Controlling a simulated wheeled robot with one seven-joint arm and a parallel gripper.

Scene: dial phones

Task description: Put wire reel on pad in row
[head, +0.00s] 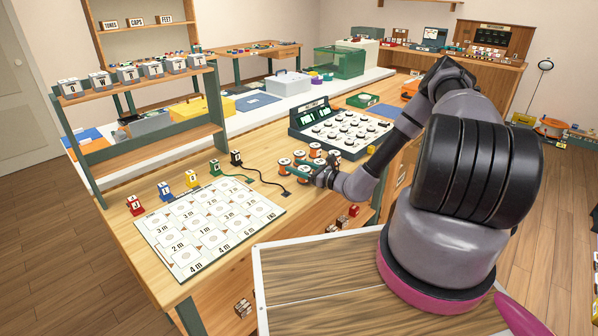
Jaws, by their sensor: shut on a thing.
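Several wire reels with orange-copper windings and pale flanges, one of them a reel (285,163) at the left of the group, stand close together in the middle of the workbench. My gripper (319,175) is at the near right side of this group, low over the bench. It is shut on a wire reel, but the fingers are small and partly hidden, so the grip is unclear. A white board (212,229) with rows of round pads and length labels such as 2 m, 3 m and 4 m lies to the left, apart from my gripper.
Red, blue, yellow and green lettered blocks line the board's far edge; the red block (135,204) is leftmost. A dial panel (340,130) stands behind the reels.

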